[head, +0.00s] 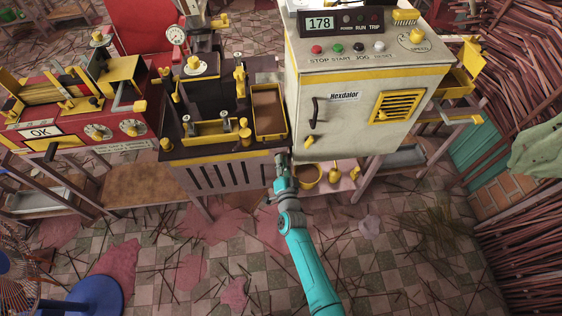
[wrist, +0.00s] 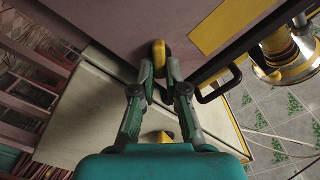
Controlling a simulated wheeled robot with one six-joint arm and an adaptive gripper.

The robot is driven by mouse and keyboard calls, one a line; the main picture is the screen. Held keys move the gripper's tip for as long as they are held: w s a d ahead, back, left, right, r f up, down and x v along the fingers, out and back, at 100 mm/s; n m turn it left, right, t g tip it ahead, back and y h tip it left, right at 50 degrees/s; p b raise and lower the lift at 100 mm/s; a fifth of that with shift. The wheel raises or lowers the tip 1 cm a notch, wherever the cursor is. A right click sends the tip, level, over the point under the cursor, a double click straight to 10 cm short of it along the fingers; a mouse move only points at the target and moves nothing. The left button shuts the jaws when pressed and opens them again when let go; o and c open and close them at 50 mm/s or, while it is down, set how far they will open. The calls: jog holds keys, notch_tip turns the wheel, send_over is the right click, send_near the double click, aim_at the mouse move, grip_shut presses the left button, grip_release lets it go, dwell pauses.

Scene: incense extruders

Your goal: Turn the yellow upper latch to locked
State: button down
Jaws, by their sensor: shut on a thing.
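In the wrist view, a rounded yellow latch (wrist: 159,54) sits between my fingertips, and my gripper (wrist: 159,76) is shut on it. The fingers hide the latch's lower part. A second yellow piece (wrist: 162,136) shows lower down, partly hidden by my gripper body. In the head view my gripper (head: 282,157) is beside the slotted grey machine, left of the cream Hexdalor cabinet (head: 345,125). A yellow piece (head: 309,140) is on the cabinet front under a black handle (head: 314,112). I cannot tell whether it is the held latch, nor read the latch's position.
In the wrist view a black handle (wrist: 220,84) and a brass-coloured fitting (wrist: 282,48) lie close to the right. Tiled floor (head: 195,225) with scattered sticks lies in front.

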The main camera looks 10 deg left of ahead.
jog(key=m, duration=0.6)
jog(key=f+m, duration=0.1)
jog(key=m, duration=0.1)
jog(key=shift+d+m, duration=0.2)
jog(key=shift+m, duration=0.2)
dwell(0.4)
jog(key=c, duration=1.2)
grip_release()
jog(key=v, duration=1.2)
